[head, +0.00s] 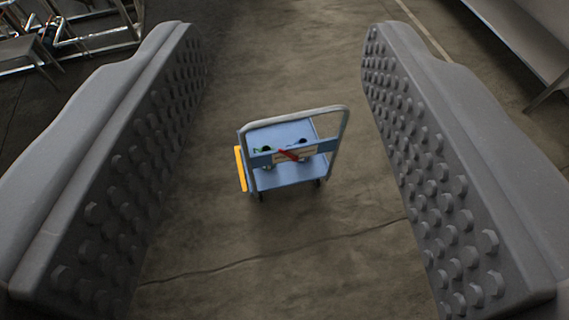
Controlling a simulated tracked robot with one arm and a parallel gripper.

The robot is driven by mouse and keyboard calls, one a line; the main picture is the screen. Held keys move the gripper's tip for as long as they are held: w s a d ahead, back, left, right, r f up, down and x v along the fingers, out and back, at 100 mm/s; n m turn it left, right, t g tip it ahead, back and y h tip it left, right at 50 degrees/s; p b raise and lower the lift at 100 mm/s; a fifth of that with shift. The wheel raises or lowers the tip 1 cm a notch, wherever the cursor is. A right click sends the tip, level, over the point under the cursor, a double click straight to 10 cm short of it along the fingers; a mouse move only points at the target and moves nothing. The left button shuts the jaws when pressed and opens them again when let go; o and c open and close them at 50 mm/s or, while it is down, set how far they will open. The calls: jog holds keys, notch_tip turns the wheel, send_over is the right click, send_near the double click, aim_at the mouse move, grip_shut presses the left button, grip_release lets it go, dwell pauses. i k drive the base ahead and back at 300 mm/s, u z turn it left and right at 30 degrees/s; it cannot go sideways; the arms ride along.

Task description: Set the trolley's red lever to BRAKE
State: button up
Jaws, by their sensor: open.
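A small blue trolley (262,138) with a grey tubular push handle stands on the floor near the middle of the head view. Its red lever (289,156) sits on the blue crossbar of the handle side, slanting down to the right. A pale label plate lies behind the lever, but its lettering is too small to read. My gripper (285,45) is open, with one studded grey jaw at the left and one at the right. The trolley shows between the jaws, well beyond them and touching neither.
A yellow strip (240,168) runs along the trolley's left side. A metal frame with pipes (85,35) stands at the top left. A grey bench (525,35) is at the top right. The concrete floor around the trolley is clear, with a crack in front.

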aim_at(294, 158)
jog(key=u, duration=0.45)
jog(key=i, duration=0.9)
jog(key=z, duration=1.1)
